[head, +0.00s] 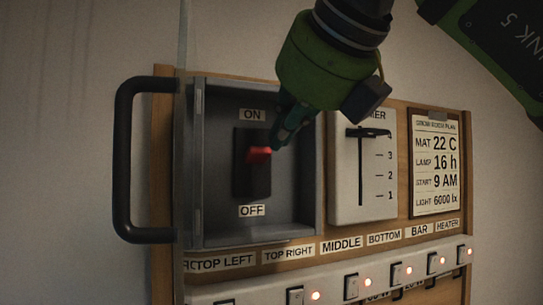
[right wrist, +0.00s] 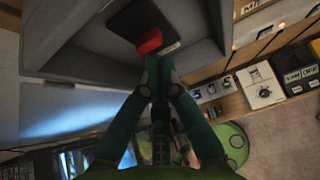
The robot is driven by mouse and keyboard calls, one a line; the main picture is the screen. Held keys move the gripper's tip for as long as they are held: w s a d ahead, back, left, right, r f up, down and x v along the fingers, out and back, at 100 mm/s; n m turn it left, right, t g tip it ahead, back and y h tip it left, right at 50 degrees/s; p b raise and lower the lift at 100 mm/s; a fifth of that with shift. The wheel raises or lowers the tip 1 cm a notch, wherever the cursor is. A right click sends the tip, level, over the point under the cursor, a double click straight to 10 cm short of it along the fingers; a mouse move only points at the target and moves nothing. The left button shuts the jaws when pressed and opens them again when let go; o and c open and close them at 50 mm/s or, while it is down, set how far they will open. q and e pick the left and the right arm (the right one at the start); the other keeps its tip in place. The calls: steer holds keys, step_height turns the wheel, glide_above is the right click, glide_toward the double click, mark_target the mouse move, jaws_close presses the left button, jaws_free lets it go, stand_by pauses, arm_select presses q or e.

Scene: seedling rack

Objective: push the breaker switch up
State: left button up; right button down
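The breaker switch is a red lever (head: 259,155) on a black plate, inside an open-fronted grey box (head: 220,105). An ON label (head: 252,115) is above it and an OFF label (head: 252,211) below. The lever sticks out near the plate's middle; I cannot tell which way it is set. My right gripper (head: 276,143) reaches into the box from the upper right, its tips at the lever's right side. In the right wrist view the fingers (right wrist: 157,62) meet, with nothing visible between them, close to the red lever (right wrist: 150,41). Contact is unclear. My left gripper is not in view.
A black handle (head: 123,160) stands out at the box's left. Right of the box are a slider panel (head: 345,200) and a settings card (head: 436,165). Below runs a strip of small switches with red lights (head: 320,294). The box walls are close around my fingers.

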steer(key=v, duration=0.8)
steer(key=shift+s+f, duration=0.2)
steer(key=shift+f, duration=0.15)
steer(key=shift+s, duration=0.25)
steer(key=shift+w+a, duration=0.1)
steer(key=shift+w, duration=0.05)
